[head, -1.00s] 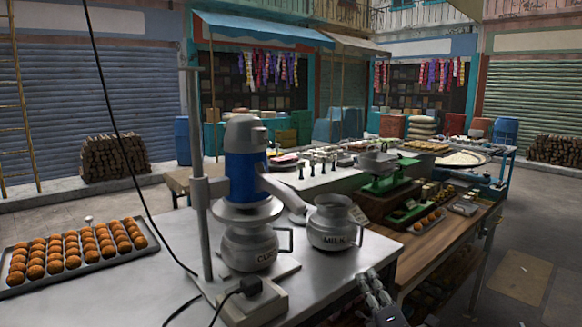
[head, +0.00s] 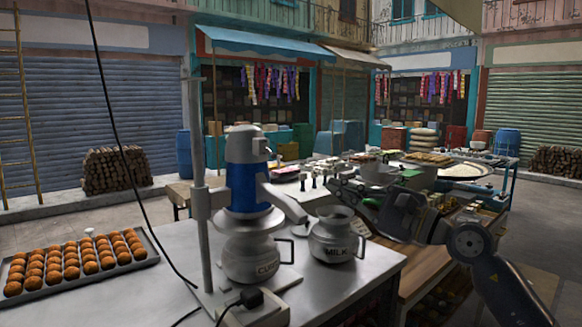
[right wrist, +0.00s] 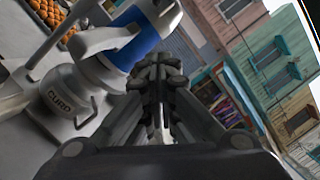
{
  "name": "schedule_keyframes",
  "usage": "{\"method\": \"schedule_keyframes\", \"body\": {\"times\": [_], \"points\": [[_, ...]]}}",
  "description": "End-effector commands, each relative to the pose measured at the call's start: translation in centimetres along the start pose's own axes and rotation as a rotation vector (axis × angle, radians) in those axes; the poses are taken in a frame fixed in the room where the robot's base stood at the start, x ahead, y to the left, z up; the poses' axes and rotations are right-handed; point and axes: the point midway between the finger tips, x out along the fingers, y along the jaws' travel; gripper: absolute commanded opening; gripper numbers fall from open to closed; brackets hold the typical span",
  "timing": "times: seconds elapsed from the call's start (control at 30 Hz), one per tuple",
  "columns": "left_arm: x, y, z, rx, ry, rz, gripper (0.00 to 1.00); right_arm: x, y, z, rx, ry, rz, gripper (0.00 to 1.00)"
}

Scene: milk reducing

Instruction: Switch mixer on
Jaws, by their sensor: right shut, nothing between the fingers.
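The mixer (head: 246,185) has a blue and silver motor head clamped on a grey upright pole, above a metal pot marked CURD (head: 249,258). A small box with a black plug (head: 251,298) sits at the foot of its stand. The mixer also shows in the right wrist view (right wrist: 135,38), beside the CURD pot (right wrist: 66,100). My right gripper (head: 340,188) is right of the mixer's head, above and behind the MILK pot, apart from the mixer. Its fingers (right wrist: 157,72) are shut and empty. My left gripper is out of view.
A metal pot marked MILK (head: 338,240) stands right of the CURD pot on the metal table (head: 340,285). A tray of orange sweets (head: 80,264) lies at the left. A black cable hangs left of the pole. My right arm covers part of the scale and the right-hand counter.

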Motion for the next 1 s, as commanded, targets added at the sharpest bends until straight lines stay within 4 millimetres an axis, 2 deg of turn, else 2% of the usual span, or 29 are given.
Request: {"method": "schedule_keyframes", "body": {"times": [0.23, 0.37, 0.47, 0.83, 1.0], "points": [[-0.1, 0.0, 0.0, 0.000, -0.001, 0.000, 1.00, 0.1, 0.0, 0.0, 0.004, -0.001, -0.001, 0.00], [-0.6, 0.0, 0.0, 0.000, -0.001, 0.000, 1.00, 0.9, -0.2, 0.1, 0.006, -0.002, -0.001, 0.00], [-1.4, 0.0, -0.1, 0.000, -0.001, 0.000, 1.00, 2.4, -0.3, 0.3, 0.006, -0.003, -0.002, 0.00], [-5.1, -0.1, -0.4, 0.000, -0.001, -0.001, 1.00, 10.4, -0.4, 0.4, 0.010, -0.004, -0.001, 0.00], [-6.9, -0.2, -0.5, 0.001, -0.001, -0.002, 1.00, 10.7, -0.4, 2.5, 0.005, -0.003, -0.002, 0.00]]}}
